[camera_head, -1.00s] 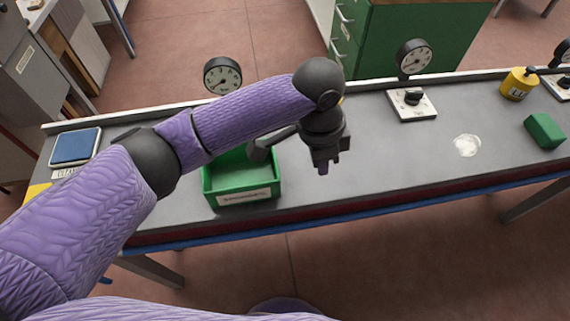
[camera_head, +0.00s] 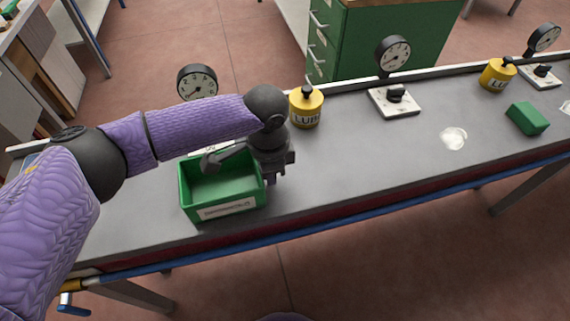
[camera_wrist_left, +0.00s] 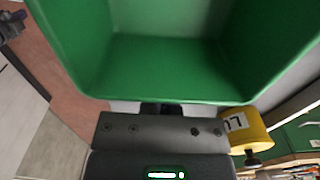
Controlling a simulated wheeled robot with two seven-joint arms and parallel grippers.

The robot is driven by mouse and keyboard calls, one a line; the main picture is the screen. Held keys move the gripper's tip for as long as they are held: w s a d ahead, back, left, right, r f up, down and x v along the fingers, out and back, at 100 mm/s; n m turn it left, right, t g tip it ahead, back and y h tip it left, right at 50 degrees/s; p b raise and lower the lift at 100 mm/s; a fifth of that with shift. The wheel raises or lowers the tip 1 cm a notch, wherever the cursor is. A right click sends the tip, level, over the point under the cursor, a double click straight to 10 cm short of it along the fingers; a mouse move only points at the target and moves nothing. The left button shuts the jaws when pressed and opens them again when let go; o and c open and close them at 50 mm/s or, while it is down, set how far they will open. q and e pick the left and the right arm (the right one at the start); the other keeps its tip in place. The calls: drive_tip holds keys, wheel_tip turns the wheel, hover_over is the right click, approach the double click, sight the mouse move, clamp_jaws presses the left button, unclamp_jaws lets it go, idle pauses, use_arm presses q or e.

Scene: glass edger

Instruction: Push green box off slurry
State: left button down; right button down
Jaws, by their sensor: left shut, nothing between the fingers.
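An open green box (camera_head: 232,207) with a white label on its front stands upright near the table's front edge in the head view. In the left wrist view the box (camera_wrist_left: 165,65) fills the upper middle, its inside facing the camera. My left gripper (camera_head: 271,181) is shut and empty beside the box's right wall; I cannot tell if it touches. Its tips (camera_wrist_left: 160,107) are partly hidden in the wrist view. A whitish patch (camera_head: 453,139) lies on the table to the right. No slurry shows around the box. My right gripper is out of view.
A yellow pot (camera_head: 306,108) stands behind my left gripper. Dial gauges (camera_head: 393,54), a second yellow pot (camera_head: 497,75) and a small green block (camera_head: 527,118) are farther right. The grey table (camera_head: 360,160) is clear between the box and the patch.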

sight(157, 208)
use_arm(q)
drive_tip(key=shift+a, duration=0.2)
drive_tip(key=shift+s, duration=0.1)
drive_tip(key=a+p, duration=0.2)
drive_tip(key=s+a+p, duration=0.1)
drive_tip(key=a+p, duration=0.2)
drive_tip(key=s+a+r+p, duration=0.1)
drive_tip(key=a+p, duration=0.2)
drive_tip(key=shift+s+r, duration=0.1)
drive_tip(key=s+a+p, duration=0.1)
drive_tip(key=a, duration=0.3)
drive_tip(key=s+a+p, duration=0.1)
drive_tip(key=a, duration=0.3)
drive_tip(key=s+a+f+p, duration=0.1)
drive_tip(key=a+p, duration=0.1)
drive_tip(key=a, duration=0.3)
drive_tip(key=shift+s+a+f, duration=0.1)
drive_tip(key=shift+s, duration=0.15)
